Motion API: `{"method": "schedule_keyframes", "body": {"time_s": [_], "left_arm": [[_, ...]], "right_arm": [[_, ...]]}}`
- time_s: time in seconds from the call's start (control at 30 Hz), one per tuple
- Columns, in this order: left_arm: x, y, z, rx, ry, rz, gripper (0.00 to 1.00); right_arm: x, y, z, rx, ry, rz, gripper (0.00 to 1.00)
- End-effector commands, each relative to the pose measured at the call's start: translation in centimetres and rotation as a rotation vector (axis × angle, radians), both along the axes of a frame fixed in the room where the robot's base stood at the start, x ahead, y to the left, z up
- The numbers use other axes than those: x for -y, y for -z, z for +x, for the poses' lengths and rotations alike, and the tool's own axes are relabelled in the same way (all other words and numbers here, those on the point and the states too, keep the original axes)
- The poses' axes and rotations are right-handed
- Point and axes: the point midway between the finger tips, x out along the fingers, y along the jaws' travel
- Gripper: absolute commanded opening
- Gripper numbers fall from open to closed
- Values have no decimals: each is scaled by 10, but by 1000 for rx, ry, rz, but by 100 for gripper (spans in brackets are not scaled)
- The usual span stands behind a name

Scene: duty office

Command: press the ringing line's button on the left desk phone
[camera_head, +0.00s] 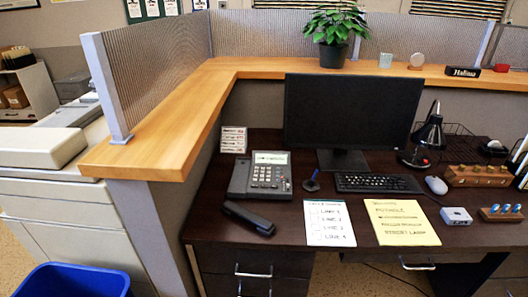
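A grey desk phone (238,180) stands on the left part of the dark desk (290,230), in front of a small label card. Its small screen (270,157) is lit pale, but the text is too small to read. Its keypad faces up and toward me. I cannot tell which line button, if any, is lit. A dark handset (248,218) lies on the desk in front of the phone, apart from it. This is the only phone I can make out. Neither of my grippers is in view.
A monitor (350,112), keyboard (375,183) and desk lamp (428,135) stand right of the phone. A white line sheet (329,223) and a yellow sheet (402,222) lie at the front. A partition with a wooden ledge (175,115) borders the left. A blue bin (72,281) stands lower left.

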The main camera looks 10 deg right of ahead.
Motion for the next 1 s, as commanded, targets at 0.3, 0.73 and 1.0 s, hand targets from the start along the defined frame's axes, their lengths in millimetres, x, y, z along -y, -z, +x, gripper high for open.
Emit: {"method": "schedule_keyframes", "body": {"time_s": [0.3,0.73,1.0], "left_arm": [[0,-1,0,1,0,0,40],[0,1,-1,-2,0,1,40],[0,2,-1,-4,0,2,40]], "right_arm": [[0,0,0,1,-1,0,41],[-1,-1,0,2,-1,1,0],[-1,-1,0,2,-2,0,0]]}}
